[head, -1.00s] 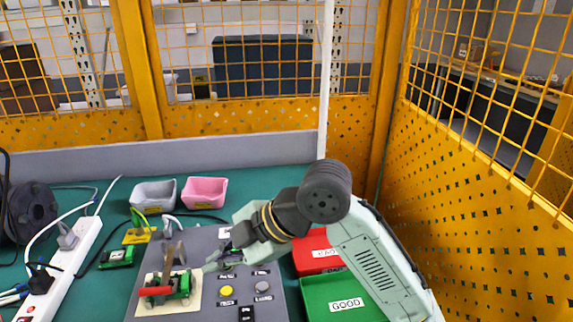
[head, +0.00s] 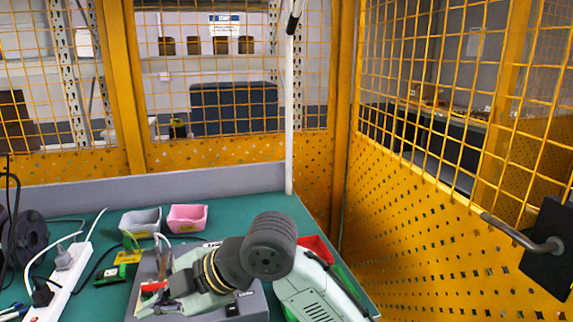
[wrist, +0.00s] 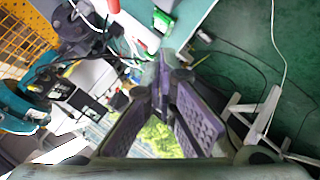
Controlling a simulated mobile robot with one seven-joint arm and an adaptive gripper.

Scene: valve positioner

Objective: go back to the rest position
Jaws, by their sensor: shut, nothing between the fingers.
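My gripper (head: 143,308) is at the lower left of the head view, over the grey panel (head: 140,270). My arm reaches it from the lower right. In the wrist view the purple-padded fingers (wrist: 163,80) meet at their tips and hold nothing. The red and green valve part (head: 153,286) on the panel is mostly hidden behind my gripper and arm. Most of the panel's buttons are hidden too.
A grey bin (head: 140,222) and a pink bin (head: 187,218) stand at the back of the green table. A red tray (head: 318,247) is partly hidden by my arm. A white power strip (head: 62,285) with cables lies at left. Yellow mesh walls (head: 420,200) enclose the back and right.

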